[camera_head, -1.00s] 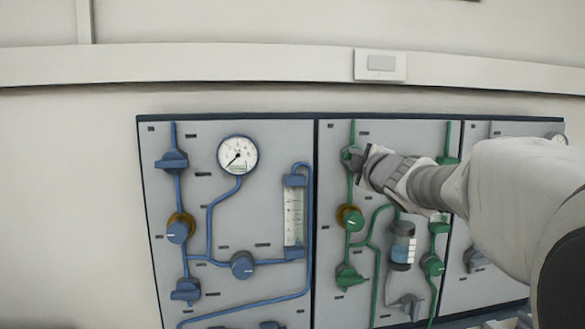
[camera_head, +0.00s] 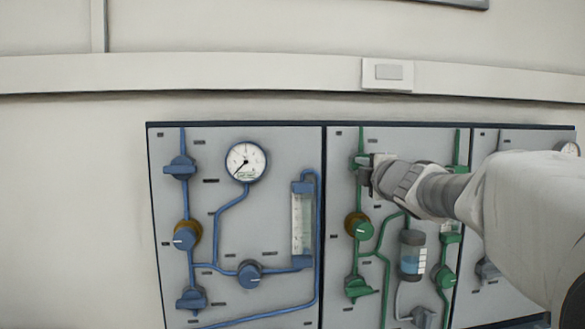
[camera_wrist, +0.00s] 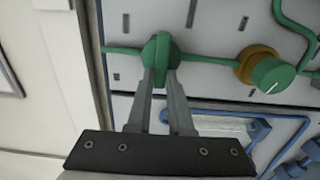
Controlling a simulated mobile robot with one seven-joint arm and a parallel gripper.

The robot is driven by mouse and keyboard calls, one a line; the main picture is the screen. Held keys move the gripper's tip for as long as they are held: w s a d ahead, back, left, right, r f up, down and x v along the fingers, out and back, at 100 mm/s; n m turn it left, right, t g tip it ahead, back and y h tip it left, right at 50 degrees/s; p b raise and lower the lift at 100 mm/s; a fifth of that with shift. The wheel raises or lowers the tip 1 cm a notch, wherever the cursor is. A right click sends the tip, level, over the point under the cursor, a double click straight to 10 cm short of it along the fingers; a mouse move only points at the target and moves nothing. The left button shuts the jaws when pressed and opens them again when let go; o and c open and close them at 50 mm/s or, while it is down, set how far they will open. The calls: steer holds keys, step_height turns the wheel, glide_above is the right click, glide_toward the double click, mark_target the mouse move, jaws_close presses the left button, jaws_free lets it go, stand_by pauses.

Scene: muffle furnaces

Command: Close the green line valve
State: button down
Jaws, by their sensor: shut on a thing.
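The green line valve (camera_wrist: 159,52) is a green handle on the green pipe at the top of the middle panel. It also shows in the head view (camera_head: 357,163), partly hidden by my gripper. My gripper (camera_wrist: 161,75) has its two fingers on either side of the green handle and is shut on it. In the head view my gripper (camera_head: 371,168) reaches in from the right. In the wrist view the handle lies across the line of the green pipe.
A green knob with a brass collar (camera_head: 359,226) sits below the valve. The blue panel (camera_head: 230,290) with a gauge (camera_head: 245,161) is to the left.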

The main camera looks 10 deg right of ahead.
steer(key=c, duration=0.8)
jaws_free()
steer(key=shift+s, duration=0.1)
steer(key=s+p, duration=0.3)
steer(key=s, duration=1.4)
steer(key=shift+s, duration=0.1)
